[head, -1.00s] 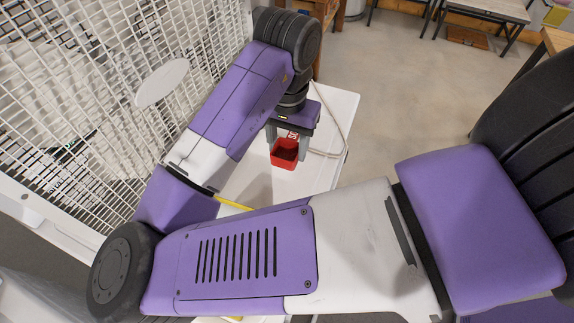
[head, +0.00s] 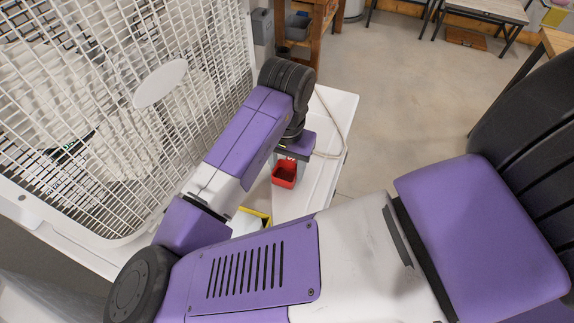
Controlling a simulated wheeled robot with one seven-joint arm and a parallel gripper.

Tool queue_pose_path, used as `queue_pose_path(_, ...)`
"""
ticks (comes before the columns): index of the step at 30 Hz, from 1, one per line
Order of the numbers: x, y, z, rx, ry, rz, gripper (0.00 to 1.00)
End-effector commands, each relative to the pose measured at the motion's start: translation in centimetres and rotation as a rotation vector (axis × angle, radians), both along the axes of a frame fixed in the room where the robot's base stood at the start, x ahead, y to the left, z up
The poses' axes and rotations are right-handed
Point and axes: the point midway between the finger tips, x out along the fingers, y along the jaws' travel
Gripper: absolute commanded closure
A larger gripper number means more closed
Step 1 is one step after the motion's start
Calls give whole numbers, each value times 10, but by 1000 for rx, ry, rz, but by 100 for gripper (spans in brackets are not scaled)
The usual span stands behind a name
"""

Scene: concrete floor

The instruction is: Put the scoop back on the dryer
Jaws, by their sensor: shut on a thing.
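The red scoop (head: 284,175) looks like a small open-topped box and shows just below my gripper (head: 287,160). My gripper is shut on it, pointing down; the arm hides part of the fingers and the grip itself. Below lies a white flat top with a raised rim (head: 338,112), which looks like the dryer. I cannot tell whether the scoop touches this surface or hangs a little above it. My forearm covers the left and near parts of the top.
A large white fan (head: 160,85) with a wire grille stands along the left. A yellow-edged item (head: 262,214) lies partly hidden under my arm. A pale cord (head: 335,138) crosses the right rim. A wooden stand (head: 318,25) is behind; open concrete floor lies right.

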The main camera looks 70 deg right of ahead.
Motion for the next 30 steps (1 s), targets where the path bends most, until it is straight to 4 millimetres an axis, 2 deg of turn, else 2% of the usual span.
queue_pose_path(1, 0, 0, -3, 0, 0, 0, 89)
queue_pose_path(2, 0, 0, -2, 0, 0, 0, 46)
queue_pose_path(5, 0, 0, -2, 0, 0, 0, 28)
queue_pose_path(14, 0, 0, -1, 0, 0, 0, 28)
queue_pose_path(19, 0, -1, 10, -2, -1, -1, 28)
queue_pose_path(30, 0, 0, 84, -2, -3, -3, 28)
